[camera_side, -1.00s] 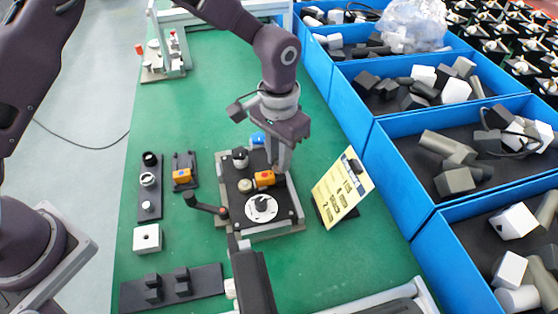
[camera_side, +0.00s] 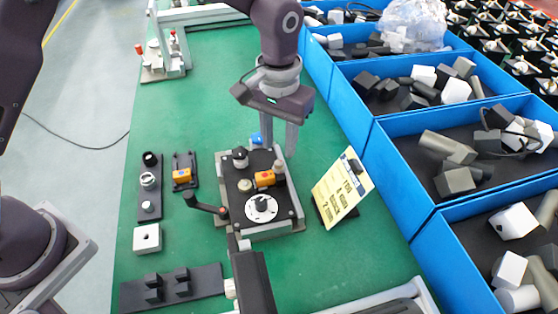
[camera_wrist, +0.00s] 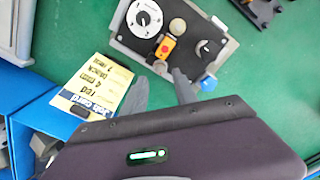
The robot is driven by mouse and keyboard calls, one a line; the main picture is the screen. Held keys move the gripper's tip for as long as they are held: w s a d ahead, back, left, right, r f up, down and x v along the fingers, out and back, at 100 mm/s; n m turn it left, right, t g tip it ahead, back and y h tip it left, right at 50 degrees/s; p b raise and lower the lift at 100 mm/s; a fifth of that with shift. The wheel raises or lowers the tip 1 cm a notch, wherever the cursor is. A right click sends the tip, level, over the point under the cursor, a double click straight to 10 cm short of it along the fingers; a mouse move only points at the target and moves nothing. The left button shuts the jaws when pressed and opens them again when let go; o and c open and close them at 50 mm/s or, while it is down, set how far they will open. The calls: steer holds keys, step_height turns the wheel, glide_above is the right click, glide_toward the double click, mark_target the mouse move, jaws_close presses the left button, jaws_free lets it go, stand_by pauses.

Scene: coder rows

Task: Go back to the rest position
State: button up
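My gripper (camera_side: 280,146) is open and empty above the dark coder board (camera_side: 236,212), towards its back right. In the wrist view my gripper (camera_wrist: 160,84) shows two spread grey fingers with nothing between them. The board carries an orange block (camera_side: 264,179), a white dial (camera_side: 261,208), a black knob (camera_side: 240,157), a beige button (camera_side: 245,186) and a blue part (camera_side: 257,138). A small grey peg (camera_side: 279,167) stands beside the orange block, below my fingers and apart from them in the side view.
A yellow note card (camera_side: 342,190) stands right of the board. Blue bins (camera_side: 405,203) of grey and white parts line the right side. Small panels, a white block (camera_side: 147,238) and a dark bracket plate (camera_side: 172,288) lie left. Green table is clear behind the board.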

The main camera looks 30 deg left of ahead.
steer(key=shift+r, duration=0.1)
stand_by(0.3)
steer(key=s+a+r+t, duration=0.1)
steer(key=s+a+r, duration=0.35)
steer(key=r, duration=0.25)
steer(key=s+a+r+t, duration=0.1)
steer(key=s+a+r, duration=0.2)
steer(key=a+r, duration=0.35)
steer(key=s+a+r+t, duration=0.1)
steer(key=s+a, duration=0.2)
steer(key=s, duration=0.6)
steer(key=s+a+r+t, duration=0.1)
steer(key=s+a+t, duration=0.1)
steer(key=s, duration=0.7)
steer(key=shift+a+r+t, duration=0.3)
steer(key=shift+a+r, duration=0.1)
steer(key=shift+a, duration=0.45)
